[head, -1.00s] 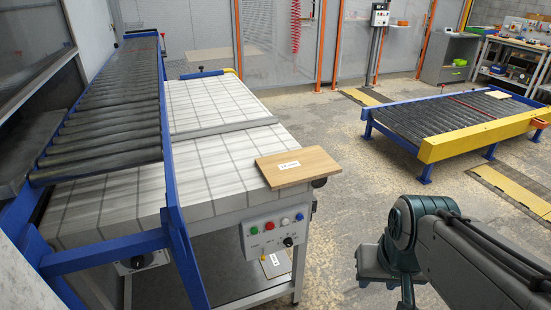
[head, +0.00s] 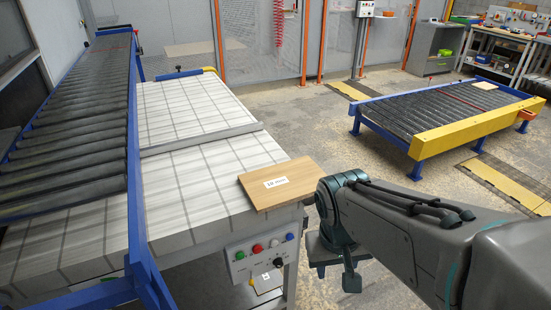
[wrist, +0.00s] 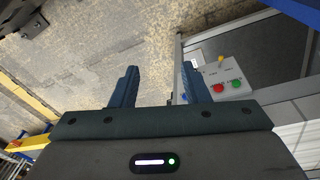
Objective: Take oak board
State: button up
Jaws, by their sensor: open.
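The oak board (head: 262,196) is a light brown wooden slab with a white label. It lies flat on the near right corner of the white tiled table (head: 205,160), its right end close to the table edge. My gripper (wrist: 160,88) is open and empty in the wrist view, with its two fingers apart over the floor and the table's side. In the head view my gripper (head: 335,275) hangs to the right of the board and lower than the tabletop, apart from it. The board is not visible in the wrist view.
A control panel (head: 262,254) with coloured buttons is on the table's front; it also shows in the wrist view (wrist: 217,80). A roller conveyor (head: 80,120) runs along the left. A low blue and yellow conveyor (head: 440,115) stands at right, with clear floor between.

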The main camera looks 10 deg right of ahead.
jog(key=s+d+f+g+h+p, duration=0.2)
jog(key=d+g+h, duration=0.2)
jog(key=d+h, duration=0.1)
jog(key=w+d+r+n+t+h+p, duration=0.2)
jog(key=w+d+n+t+h+p, duration=0.25)
jog(key=w+h, duration=0.45)
jog(key=n+t+y+p, duration=0.4)
jog(key=n+t+y, duration=0.65)
jog(key=t, duration=0.55)
send_near(293, 201)
jog(key=x, duration=0.9)
jog(key=shift+r, duration=0.15)
jog(key=shift+w+p, duration=0.3)
jog(key=shift+w, duration=0.1)
grip_shut()
